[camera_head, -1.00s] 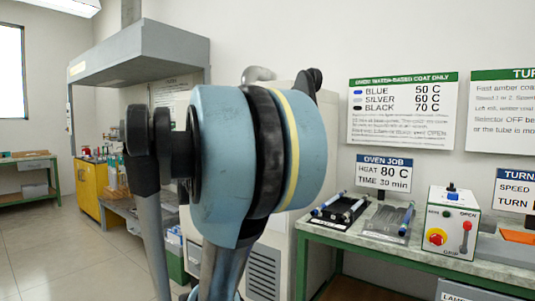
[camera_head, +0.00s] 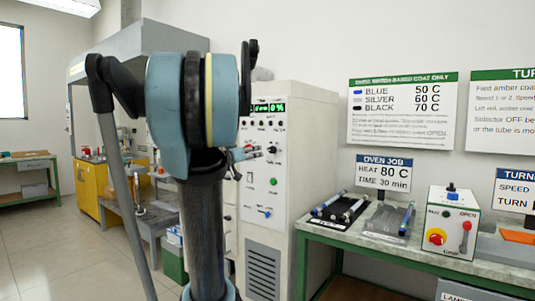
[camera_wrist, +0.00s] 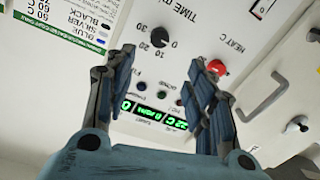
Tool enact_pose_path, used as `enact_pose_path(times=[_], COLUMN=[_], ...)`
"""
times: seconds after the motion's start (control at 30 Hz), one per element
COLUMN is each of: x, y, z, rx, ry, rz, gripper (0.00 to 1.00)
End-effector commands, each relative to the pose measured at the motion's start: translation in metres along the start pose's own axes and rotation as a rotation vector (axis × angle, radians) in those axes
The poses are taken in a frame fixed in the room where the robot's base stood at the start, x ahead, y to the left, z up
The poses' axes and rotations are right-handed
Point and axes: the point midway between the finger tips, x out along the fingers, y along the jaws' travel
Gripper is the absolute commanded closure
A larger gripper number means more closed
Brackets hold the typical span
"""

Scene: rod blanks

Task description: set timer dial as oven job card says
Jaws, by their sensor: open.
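The oven (camera_head: 290,195) is a tall white cabinet with a control panel. In the wrist view the panel is steeply turned. The timer dial, a black knob (camera_wrist: 157,39), is marked 10, 20, 30 beside a TIME label. Its exact pointer setting is too small to tell. My gripper (camera_wrist: 163,62) is open, its fingers spread, with the dial showing between and beyond the tips. I see no contact. In the head view my gripper (camera_head: 245,153) is at the panel, partly hidden by my arm.
A green-lit display (camera_wrist: 153,112) shows between my fingers. A red knob or button (camera_wrist: 217,68) lies close to the right finger, near a HEAT C label. A green-framed bench (camera_head: 430,252) with rod trays and a control box (camera_head: 452,222) stands right of the oven.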

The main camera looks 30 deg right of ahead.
Motion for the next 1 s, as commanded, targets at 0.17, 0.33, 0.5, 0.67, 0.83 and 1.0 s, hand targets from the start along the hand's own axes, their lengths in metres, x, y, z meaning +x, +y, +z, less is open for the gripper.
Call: enact_pose_path(times=[0.17,0.33,0.5,0.67,0.83,1.0], x=[0.029,0.054,0.080,0.104,0.125,0.137], y=[0.001,0.000,0.000,0.000,0.000,0.000], z=[0.000,0.000,0.000,-0.001,-0.001,-0.001], rx=[0.000,0.000,0.000,0.000,0.000,0.000], ry=[0.000,0.000,0.001,0.001,0.001,0.001], rz=[0.002,0.002,0.001,0.000,-0.001,-0.001], gripper=[0.50,0.50,0.50,0.50,0.50,0.50])
